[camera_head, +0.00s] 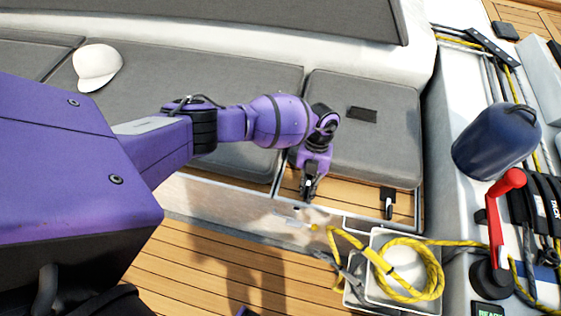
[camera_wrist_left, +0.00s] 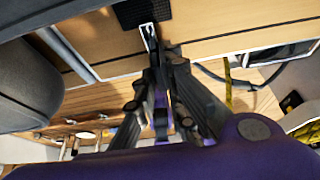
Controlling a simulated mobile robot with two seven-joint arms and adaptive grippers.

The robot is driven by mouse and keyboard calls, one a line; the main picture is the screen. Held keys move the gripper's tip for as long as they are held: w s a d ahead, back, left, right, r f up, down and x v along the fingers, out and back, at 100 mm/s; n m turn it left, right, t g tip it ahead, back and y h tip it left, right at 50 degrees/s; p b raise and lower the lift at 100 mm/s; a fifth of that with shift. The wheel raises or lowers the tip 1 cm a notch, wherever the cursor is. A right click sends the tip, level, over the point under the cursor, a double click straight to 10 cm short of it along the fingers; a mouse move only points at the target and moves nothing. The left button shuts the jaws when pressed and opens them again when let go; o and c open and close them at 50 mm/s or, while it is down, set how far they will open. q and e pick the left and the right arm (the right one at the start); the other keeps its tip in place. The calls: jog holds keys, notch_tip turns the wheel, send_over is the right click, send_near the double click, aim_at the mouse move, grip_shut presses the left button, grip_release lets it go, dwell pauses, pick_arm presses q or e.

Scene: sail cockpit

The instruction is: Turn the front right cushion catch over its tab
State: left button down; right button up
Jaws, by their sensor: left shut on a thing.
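The grey cushion (camera_head: 350,145) lies at the right end of the seat. A black tab (camera_head: 388,194) with a small catch (camera_head: 388,211) shows near its front edge, right of my left gripper (camera_head: 308,194). That gripper points down at the front left corner of this cushion and hides what is under it. In the left wrist view, a black textured tab (camera_wrist_left: 142,14) lies ahead, with a pale metal-edged catch (camera_wrist_left: 148,34) below it. My left gripper (camera_wrist_left: 156,62) is shut on this catch, at its near end. My right gripper is not in view.
A bin (camera_head: 370,299) with a coiled yellow rope (camera_head: 433,270) stands in front of the seat. A white cap (camera_head: 97,66) lies on the left cushion. The floor below is partly clear.

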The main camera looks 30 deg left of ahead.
aim_at(310, 181)
pick_arm(q)
jog(key=shift+s, duration=0.1)
jog(key=c, duration=1.8)
grip_release()
jog(key=shift+c, duration=0.2)
jog(key=shift+w+r, duration=0.1)
jog(key=shift+w, duration=0.1)
jog(key=shift+w+r, duration=0.1)
jog(key=shift+r, duration=0.15)
jog(key=v, duration=1.1)
jog(key=shift+r, duration=0.1)
